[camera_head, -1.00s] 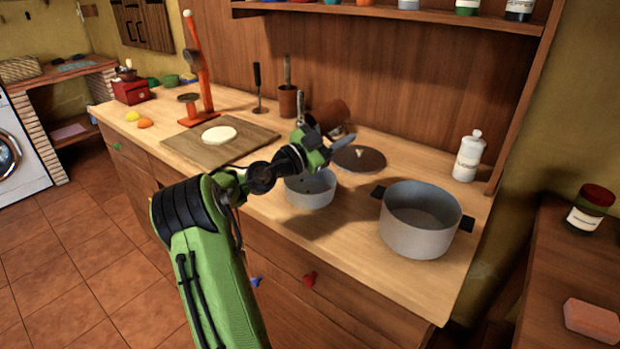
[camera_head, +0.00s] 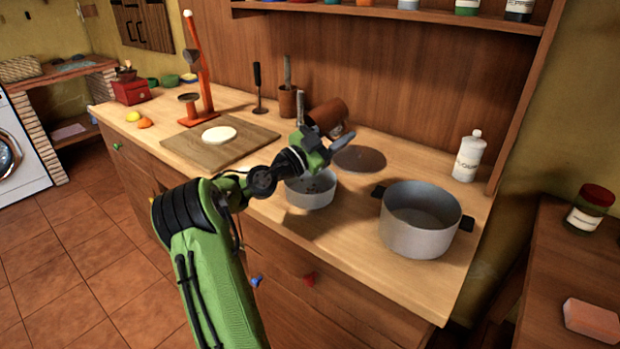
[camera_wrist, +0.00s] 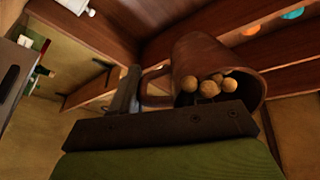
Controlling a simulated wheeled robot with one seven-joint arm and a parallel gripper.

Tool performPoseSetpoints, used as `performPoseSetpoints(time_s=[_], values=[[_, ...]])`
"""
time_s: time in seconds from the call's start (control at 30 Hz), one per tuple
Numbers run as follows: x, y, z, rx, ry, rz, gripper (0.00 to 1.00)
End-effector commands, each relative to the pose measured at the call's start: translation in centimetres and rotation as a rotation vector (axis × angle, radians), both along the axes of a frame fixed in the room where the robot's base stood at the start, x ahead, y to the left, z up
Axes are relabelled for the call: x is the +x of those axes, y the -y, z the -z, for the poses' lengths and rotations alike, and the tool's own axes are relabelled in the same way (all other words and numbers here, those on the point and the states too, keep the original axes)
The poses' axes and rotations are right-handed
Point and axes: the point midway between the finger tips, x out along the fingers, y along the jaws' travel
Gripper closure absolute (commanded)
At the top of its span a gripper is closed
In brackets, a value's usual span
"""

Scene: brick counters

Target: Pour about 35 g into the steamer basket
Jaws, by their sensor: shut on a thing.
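My gripper (camera_head: 322,136) is shut on a brown mug (camera_head: 327,115), gripping it at its handle side. The mug is tipped over on its side above and behind the steamer basket. In the wrist view several round tan balls (camera_wrist: 209,87) lie at the mouth of the mug (camera_wrist: 190,55). The steamer basket (camera_head: 311,200) is a small grey round pot with holes, on the counter below my gripper. Small dark reddish spots show inside it; I cannot tell if they are balls or holes. My wrist partly covers its back rim.
A large grey pot (camera_head: 420,238) stands right of the basket, and a flat brown lid (camera_head: 360,159) lies behind. A white bottle (camera_head: 467,158) stands at the back right. A cutting board (camera_head: 192,151) with pale dough (camera_head: 219,135) and an orange stand (camera_head: 200,85) are to the left.

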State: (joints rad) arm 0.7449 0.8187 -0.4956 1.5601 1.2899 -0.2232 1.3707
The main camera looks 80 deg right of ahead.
Motion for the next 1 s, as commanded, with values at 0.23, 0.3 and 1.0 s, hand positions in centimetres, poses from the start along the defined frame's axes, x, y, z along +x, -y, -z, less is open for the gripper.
performPoseSetpoints(time_s=[0.23, 0.3, 1.0], values=[[0.01, -0.07, 0.05, -0.015, -0.012, 0.001, 1.0], [0.01, -0.07, 0.1, -0.018, -0.016, 0.0, 1.0], [0.08, -0.14, 0.45, -0.057, -0.051, 0.001, 1.0]])
